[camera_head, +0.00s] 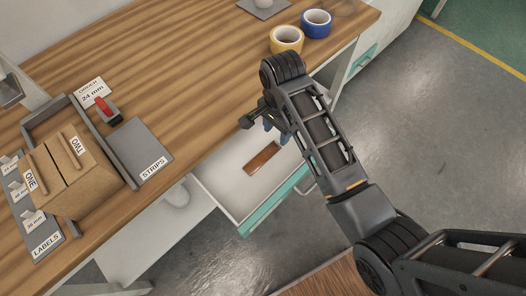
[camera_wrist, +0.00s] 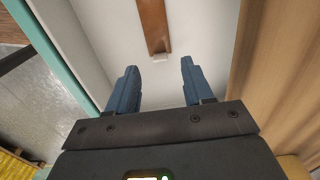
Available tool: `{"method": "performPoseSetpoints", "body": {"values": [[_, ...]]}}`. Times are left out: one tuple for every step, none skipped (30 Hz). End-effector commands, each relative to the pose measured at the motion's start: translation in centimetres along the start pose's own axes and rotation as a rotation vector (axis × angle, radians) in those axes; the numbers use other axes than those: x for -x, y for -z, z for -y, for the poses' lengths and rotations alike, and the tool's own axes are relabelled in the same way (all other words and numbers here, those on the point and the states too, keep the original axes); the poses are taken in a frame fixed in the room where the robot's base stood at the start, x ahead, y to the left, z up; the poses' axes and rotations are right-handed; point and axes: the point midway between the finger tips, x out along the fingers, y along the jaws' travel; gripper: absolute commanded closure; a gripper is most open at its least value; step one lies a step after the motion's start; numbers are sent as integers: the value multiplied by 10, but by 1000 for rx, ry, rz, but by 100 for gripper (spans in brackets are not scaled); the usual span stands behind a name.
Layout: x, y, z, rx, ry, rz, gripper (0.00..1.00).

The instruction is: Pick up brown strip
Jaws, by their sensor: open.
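The brown strip (camera_head: 262,158) lies flat on the white floor of an open drawer (camera_head: 222,194) below the wooden table top. In the wrist view the brown strip (camera_wrist: 153,26) is at the top centre, beyond the fingertips, with a small whitish piece at its near end. My gripper (camera_wrist: 158,72) is open and empty, its two blue fingers spread apart and pointing into the drawer. In the head view the arm hides most of my gripper, which is over the drawer to the upper right of the strip.
The drawer has a teal front (camera_head: 262,208) and pale walls. On the wooden table (camera_head: 160,60) stand a cardboard box (camera_head: 85,185), a grey STRIPS plate (camera_head: 140,150), a red-handled tool (camera_head: 104,108), a yellow tape roll (camera_head: 286,39) and a blue tape roll (camera_head: 316,22).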

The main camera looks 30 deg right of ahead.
Motion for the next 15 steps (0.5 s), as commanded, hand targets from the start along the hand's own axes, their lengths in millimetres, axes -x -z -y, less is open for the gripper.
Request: {"method": "performPoseSetpoints", "body": {"values": [[-5,1,-1,-1,-3,1,49],[-9,2,-1,-1,-3,1,49],[-15,2,-1,-1,-4,1,49],[-20,3,-1,-1,-4,1,49],[-24,4,-1,-1,-4,1,49],[-30,4,-1,0,-3,1,49],[-34,4,-1,0,-3,1,49],[-38,4,-1,0,-3,1,49],[-42,4,-1,0,-2,1,49],[-44,4,-1,0,-1,1,49],[-46,4,-1,0,-2,1,49],[-48,4,-1,0,-1,0,49],[-48,4,-1,0,-1,0,49],[-48,4,0,0,0,0,49],[-49,4,0,0,0,0,49]]}}
